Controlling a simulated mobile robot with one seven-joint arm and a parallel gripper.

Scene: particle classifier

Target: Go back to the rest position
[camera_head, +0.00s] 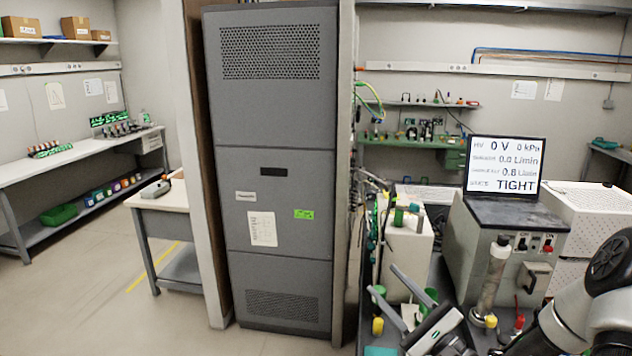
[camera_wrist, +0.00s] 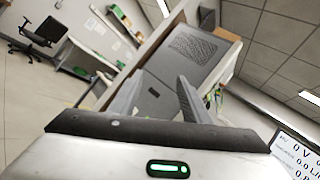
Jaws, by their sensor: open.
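My gripper (camera_head: 393,302) is at the lower right of the head view, in front of the grey bench equipment. Its two fingers are spread apart with nothing visible between them. In the wrist view my gripper (camera_wrist: 155,95) also shows open and empty, its fingers pointing toward the tall grey cabinet (camera_wrist: 198,55). The same cabinet (camera_head: 272,180) stands upright in the middle of the head view. Part of my white arm enters from the right edge of the head view.
A screen (camera_head: 504,165) reading 0 V, 0 kPa and TIGHT sits on a grey control box (camera_head: 500,240). A clear upright tube (camera_head: 492,270) and small coloured parts are close to my gripper. A side table (camera_head: 160,200) and open floor (camera_head: 120,310) are at left.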

